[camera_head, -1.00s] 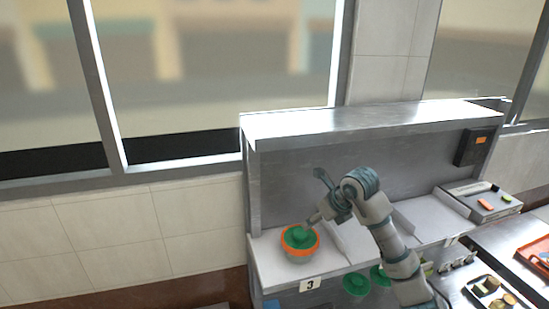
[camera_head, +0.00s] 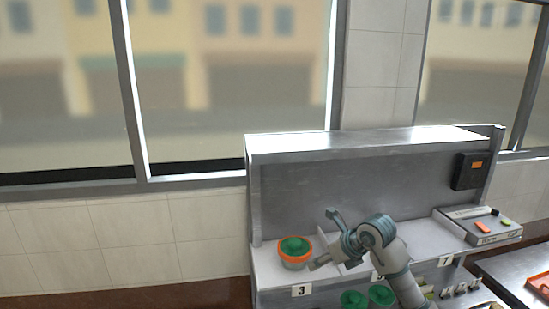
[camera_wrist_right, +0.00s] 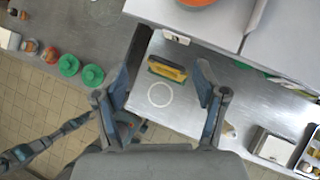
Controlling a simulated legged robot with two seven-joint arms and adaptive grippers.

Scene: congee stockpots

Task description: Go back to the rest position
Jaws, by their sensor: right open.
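My right gripper (camera_head: 324,240) is open, in front of the steel shelf unit in the head view. Its fingers are beside the right side of a pot with an orange rim and green lid (camera_head: 295,250), which stands upright on the shelf. Whether a finger touches the pot I cannot tell. In the right wrist view the open fingers of the right gripper (camera_wrist_right: 164,80) have nothing between them; a yellow and green sponge (camera_wrist_right: 167,69) lies on the steel surface beyond. My left gripper does not show in the head view.
The shelf (camera_head: 270,275) carries number labels 3 and 7. Green lids (camera_head: 354,298) show below its edge. A tray with small items (camera_head: 480,228) sits at the right end, under a black box (camera_head: 471,171). An orange tray (camera_head: 538,284) lies on the right counter.

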